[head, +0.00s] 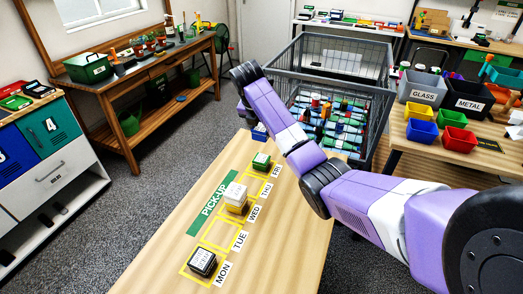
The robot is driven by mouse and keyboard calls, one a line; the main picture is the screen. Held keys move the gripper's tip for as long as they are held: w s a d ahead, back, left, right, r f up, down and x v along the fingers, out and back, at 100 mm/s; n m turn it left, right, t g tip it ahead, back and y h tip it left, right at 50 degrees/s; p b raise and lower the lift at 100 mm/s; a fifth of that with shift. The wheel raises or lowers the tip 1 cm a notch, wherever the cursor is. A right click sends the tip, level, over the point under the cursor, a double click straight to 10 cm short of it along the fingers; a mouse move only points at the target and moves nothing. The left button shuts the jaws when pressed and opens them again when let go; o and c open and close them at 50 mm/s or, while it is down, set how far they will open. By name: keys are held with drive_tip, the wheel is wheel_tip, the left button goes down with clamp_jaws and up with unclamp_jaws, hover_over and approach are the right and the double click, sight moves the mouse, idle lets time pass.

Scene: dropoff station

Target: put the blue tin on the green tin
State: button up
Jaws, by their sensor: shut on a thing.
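The green tin (261,160) sits on the wooden table in the yellow square beside the FRI label. The blue tin (260,132) shows in part just behind the green tin, next to my purple arm. My gripper (248,121) is mostly hidden behind my own arm; its dark end reaches down to the blue tin and is shut on it. The blue tin looks apart from the green tin. I cannot tell how high it is above the table.
A white-topped yellow stack (236,197) stands by WED and a black tin (202,262) by MON. The TUE square is empty. A wire cage of goods (330,92) stands beyond the table. A side table at right holds coloured bins (422,131).

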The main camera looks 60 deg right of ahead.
sight(258, 140)
wheel_tip(258, 140, down, 10)
drive_tip(key=shift+r+p, duration=0.2)
drive_tip(key=shift+p, duration=0.2)
drive_tip(key=shift+f, duration=0.15)
drive_tip(key=o, duration=1.5)
drive_tip(key=shift+c, duration=0.2)
drive_tip(key=b+v, duration=0.1)
drive_tip(key=v, duration=1.1)
